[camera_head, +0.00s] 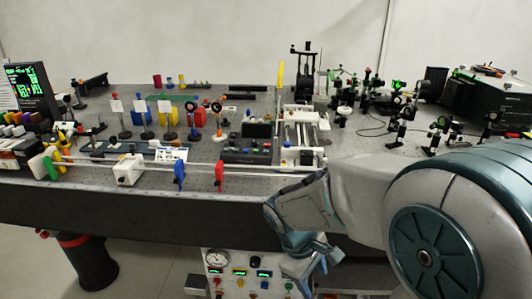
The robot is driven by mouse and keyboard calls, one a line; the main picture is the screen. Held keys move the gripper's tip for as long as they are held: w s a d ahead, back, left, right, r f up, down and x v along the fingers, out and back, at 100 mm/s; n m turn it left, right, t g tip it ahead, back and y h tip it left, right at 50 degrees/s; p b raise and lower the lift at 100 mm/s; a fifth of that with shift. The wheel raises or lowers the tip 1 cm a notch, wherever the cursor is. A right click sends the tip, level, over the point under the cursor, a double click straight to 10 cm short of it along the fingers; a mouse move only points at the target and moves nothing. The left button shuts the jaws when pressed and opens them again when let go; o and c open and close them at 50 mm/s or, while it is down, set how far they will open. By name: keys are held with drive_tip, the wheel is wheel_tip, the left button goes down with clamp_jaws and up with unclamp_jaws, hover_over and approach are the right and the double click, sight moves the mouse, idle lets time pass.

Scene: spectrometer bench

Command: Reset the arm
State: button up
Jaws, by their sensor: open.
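My arm comes in from the right, in front of the optical bench (225,212). My gripper (308,282) hangs low at the bench's front side, below the tabletop edge. It points downward and is small in the picture. It is open, and I see nothing held in it. Part of the bench's right side is hidden behind my arm.
A control panel (240,278) with a gauge and knobs sits under the bench, close to my gripper. Rails with a blue holder (179,175) and a red holder (219,174) run along the front edge. Optics mounts crowd the right side. Floor (150,270) shows at lower left.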

drive_tip(key=s+d+r+m+t+y+p, duration=0.1)
drive_tip(key=s+d+r+m+y+p, duration=0.1)
drive_tip(key=r+m, duration=0.3)
drive_tip(key=s+d+r+m+t+y+p, duration=0.1)
drive_tip(key=s+r+m+p, duration=0.4)
drive_tip(key=r, duration=0.6)
drive_tip(key=shift+d+t+y, duration=0.4)
drive_tip(key=shift+d+t, duration=0.2)
drive_tip(key=shift+d, duration=0.15)
drive_tip(key=shift+s, duration=0.1)
